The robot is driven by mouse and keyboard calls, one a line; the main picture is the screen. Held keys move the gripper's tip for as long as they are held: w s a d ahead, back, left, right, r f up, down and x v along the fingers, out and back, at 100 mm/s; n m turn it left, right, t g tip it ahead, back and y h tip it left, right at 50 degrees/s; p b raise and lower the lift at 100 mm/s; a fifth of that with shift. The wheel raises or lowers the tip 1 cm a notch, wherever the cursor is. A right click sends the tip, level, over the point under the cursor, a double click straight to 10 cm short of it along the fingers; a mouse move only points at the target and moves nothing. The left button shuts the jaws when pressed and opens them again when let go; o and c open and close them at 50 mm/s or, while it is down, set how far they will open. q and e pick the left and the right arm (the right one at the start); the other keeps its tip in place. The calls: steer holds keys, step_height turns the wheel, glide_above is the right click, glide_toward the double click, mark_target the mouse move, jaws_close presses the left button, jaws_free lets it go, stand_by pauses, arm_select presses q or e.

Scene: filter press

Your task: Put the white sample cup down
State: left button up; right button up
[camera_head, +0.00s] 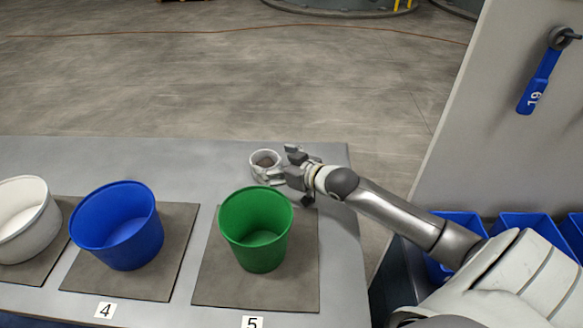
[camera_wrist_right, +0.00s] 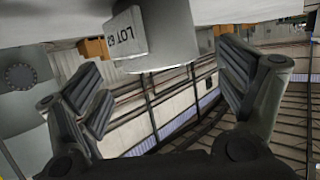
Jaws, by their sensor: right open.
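The white sample cup (camera_head: 266,155) stands upright near the far edge of the grey table, with grey-brown contents inside. My right gripper (camera_head: 284,168) is just right of the cup at table height. Its fingers are spread apart, and it also shows in the wrist view (camera_wrist_right: 165,95) with a finger at each side of the picture. I cannot tell whether a finger still touches the cup. My left gripper is not in view.
A green bucket (camera_head: 256,230) on mat 5 stands close in front of the gripper. A blue bucket (camera_head: 117,225) on mat 4 and a white bucket (camera_head: 28,222) stand further left. The table (camera_head: 190,165) is clear left of the cup. Blue bins (camera_head: 525,228) sit at the right.

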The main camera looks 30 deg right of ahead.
steer(key=v, duration=0.7)
steer(key=shift+s+r, duration=0.15)
steer(key=shift+s, duration=0.1)
